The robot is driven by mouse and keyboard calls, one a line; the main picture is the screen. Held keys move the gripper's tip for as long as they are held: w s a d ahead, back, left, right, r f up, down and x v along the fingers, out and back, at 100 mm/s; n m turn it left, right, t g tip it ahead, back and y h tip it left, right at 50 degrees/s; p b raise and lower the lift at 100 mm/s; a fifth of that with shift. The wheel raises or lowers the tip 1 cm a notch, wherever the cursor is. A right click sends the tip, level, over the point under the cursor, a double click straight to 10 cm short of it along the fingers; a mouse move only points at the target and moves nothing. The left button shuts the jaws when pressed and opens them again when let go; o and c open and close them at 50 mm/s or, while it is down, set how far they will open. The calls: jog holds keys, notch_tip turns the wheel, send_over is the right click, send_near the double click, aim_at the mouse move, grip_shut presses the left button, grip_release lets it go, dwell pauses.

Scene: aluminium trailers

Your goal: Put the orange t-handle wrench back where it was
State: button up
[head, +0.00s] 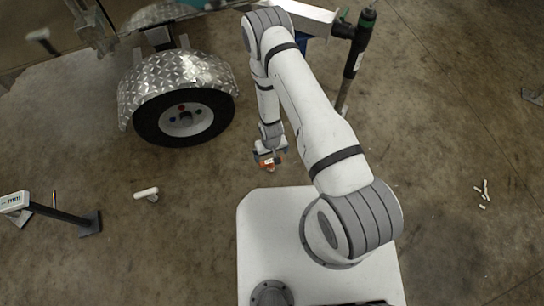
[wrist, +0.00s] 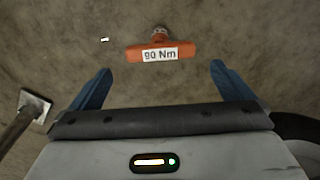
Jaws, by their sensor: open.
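The orange t-handle wrench (wrist: 148,54) shows in the wrist view with a white "90 Nm" label on its crossbar. A grey round part shows just above the crossbar. My gripper (wrist: 160,69) is open, its two blue fingers spread wide. The crossbar lies just beyond the fingertips, between their lines, and neither finger visibly touches it. In the head view my gripper (head: 269,154) hangs below the arm, with the orange wrench (head: 270,165) at its tip. The wrench's shaft is hidden, and I cannot tell what supports it.
A trailer wheel (head: 184,118) under a silver fender (head: 160,78) stands left of my arm. A white T-shaped tool (head: 147,192) is on the floor at left. Small white pieces (head: 484,190) lie right. Floor between is clear.

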jog(key=shift+r, duration=0.95)
jog(key=w+d+r+m, duration=0.1)
jog(key=w+d+r, duration=0.1)
jog(key=r, duration=0.8)
jog(key=w+d+r, duration=0.1)
jog(key=w+r, duration=0.1)
jog(key=r, duration=0.9)
jog(key=w+d+r+m, duration=0.1)
jog(key=w+d+r, duration=0.1)
jog(key=r, duration=0.8)
jog(key=s+d+r, duration=0.3)
jog(key=s+r, duration=0.5)
jog(key=r, duration=0.3)
jog(key=s+d+r+m+t, duration=0.1)
jog(key=s+d+r, duration=0.3)
jog(key=s+r, duration=0.5)
notch_tip(320, 180, up, 3)
jog(key=shift+s+d+f, duration=0.1)
jog(key=shift+s+d, duration=0.15)
jog(key=shift+s, duration=0.05)
